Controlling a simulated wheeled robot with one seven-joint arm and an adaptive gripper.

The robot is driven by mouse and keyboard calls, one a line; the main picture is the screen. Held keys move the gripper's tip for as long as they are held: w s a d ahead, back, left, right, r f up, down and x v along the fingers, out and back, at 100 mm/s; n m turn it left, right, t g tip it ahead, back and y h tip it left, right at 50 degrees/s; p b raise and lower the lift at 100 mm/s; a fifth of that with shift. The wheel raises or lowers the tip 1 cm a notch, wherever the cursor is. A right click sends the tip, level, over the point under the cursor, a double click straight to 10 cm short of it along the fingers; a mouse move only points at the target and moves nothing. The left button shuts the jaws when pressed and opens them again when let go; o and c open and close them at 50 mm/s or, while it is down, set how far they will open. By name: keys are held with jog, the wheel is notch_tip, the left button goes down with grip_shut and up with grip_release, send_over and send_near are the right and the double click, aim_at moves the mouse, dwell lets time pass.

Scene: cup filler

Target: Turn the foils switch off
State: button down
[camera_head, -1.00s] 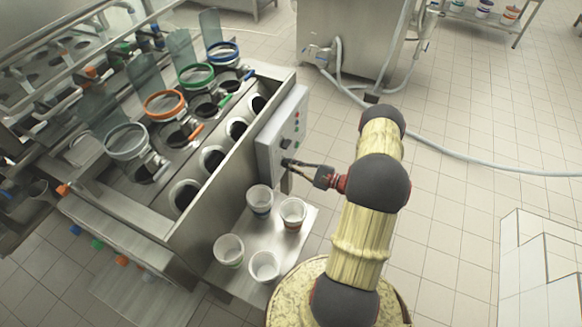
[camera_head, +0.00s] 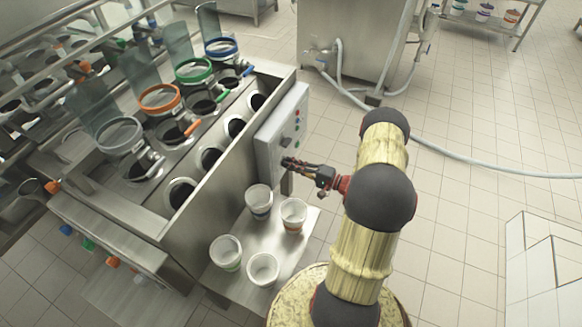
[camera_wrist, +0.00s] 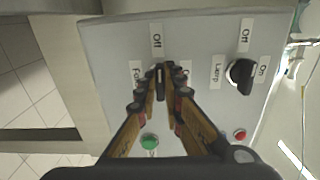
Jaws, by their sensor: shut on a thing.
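The foils switch (camera_wrist: 161,88) is a dark knob on the grey control panel (camera_wrist: 112,58). In the wrist view its "Off" label is above it, and the label on its left is partly hidden by a finger. My gripper (camera_wrist: 161,75) is shut on the knob, with one finger on each side; the fingers hide much of it. In the head view my gripper (camera_head: 290,163) is at the lower part of the panel (camera_head: 270,140), and the knob cannot be made out.
The black lamp switch (camera_wrist: 241,74) is to the right, with a red button (camera_wrist: 239,134) below it. A green button (camera_wrist: 149,142) is near the left finger. Several cups stand on the metal shelf (camera_head: 230,283) below the panel.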

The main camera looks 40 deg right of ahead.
jog(key=shift+f, duration=0.1)
dwell(0.3)
jog(key=shift+a, duration=0.1)
jog(key=c, duration=2)
grip_release()
jog(key=shift+o, duration=0.4)
jog(key=v, duration=1.2)
jog(key=shift+n, duration=0.3)
